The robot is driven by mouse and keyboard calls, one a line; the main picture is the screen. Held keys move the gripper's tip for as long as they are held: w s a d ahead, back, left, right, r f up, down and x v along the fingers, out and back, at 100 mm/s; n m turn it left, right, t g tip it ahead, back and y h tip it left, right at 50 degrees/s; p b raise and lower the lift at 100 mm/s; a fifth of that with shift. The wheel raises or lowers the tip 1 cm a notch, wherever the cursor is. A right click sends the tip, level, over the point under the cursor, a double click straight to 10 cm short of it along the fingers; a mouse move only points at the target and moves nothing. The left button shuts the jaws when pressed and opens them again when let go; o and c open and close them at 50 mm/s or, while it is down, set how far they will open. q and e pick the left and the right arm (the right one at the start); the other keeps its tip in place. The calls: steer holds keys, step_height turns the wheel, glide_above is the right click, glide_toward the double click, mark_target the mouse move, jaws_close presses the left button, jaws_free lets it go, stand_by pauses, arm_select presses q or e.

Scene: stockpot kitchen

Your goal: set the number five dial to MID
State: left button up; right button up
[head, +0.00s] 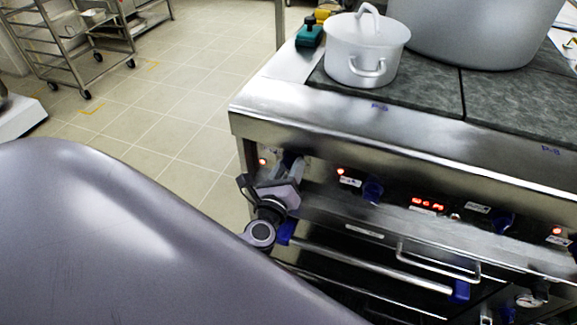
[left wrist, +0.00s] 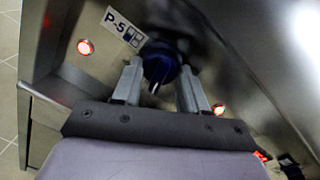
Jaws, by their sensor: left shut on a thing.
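The number five dial (left wrist: 160,60) is a dark blue knob on the steel front panel, beside a white label reading P-5 (left wrist: 121,24) in the left wrist view. A pale mark shows on its near edge. My left gripper (left wrist: 158,78) has one grey finger on each side of the dial and is shut on it. In the head view my left gripper (head: 292,168) is at the left end of the stove's front panel and hides the dial there. I cannot read the dial's setting. My right gripper is not in view.
More blue dials (head: 372,191) and lit red lamps (head: 340,171) line the panel to the right. A rail handle (head: 437,262) sticks out below. A lidded white pot (head: 366,48) and a large grey stockpot (head: 475,30) stand on the cooktop.

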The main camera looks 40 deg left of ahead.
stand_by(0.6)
arm_select(q)
steer(key=o, duration=1.1)
steer(key=shift+c, duration=0.2)
steer(key=v, duration=0.7)
steer(key=shift+s, duration=0.1)
